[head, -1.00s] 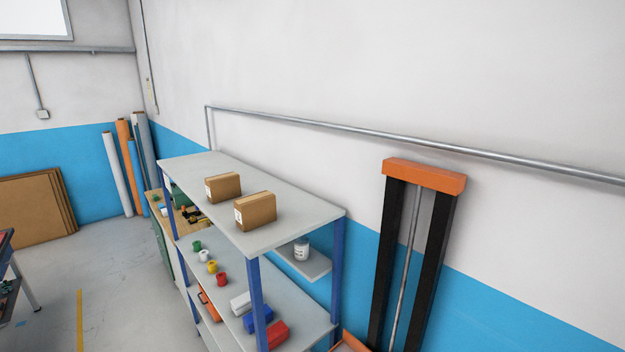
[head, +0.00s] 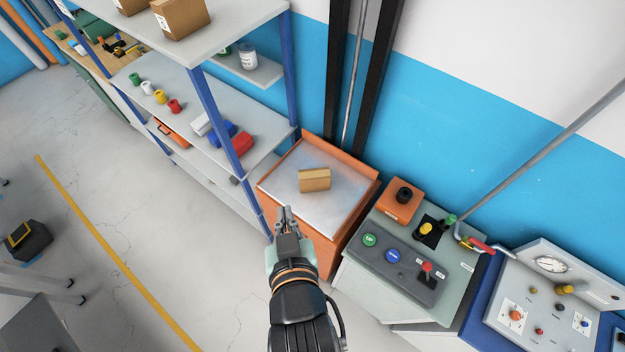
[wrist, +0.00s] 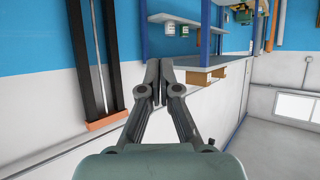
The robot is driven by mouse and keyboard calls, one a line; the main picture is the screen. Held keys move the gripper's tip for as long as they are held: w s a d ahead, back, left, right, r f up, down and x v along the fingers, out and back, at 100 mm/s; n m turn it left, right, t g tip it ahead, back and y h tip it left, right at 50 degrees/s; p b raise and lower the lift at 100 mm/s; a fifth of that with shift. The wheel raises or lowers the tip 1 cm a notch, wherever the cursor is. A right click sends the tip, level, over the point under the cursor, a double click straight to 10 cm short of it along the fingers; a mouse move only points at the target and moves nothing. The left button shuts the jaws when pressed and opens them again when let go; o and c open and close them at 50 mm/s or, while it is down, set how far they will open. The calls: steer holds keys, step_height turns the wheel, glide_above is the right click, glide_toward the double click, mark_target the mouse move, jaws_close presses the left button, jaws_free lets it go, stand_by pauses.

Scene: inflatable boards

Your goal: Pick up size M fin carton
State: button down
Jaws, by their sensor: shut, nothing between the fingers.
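A small cardboard carton (head: 315,180) lies on the orange lift's pale platform (head: 285,180). Two larger labelled cartons, one nearer (head: 181,18) and one farther (head: 130,5), stand on the rack's top shelf (head: 245,18), both cut by the head view's upper edge. I cannot read a size on any of them. My gripper (head: 286,212) is shut and empty, in front of the platform and apart from the small carton.
Blue rack posts (head: 220,125) stand left of the lift, with coloured cups and boxes on the lower shelves. Black lift rails (head: 375,85) rise behind the platform. A control console (head: 400,255) with buttons stands to the right. Open floor (head: 150,220) lies to the left.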

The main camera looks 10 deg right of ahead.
steer(key=shift+c, duration=1.2)
jaws_free()
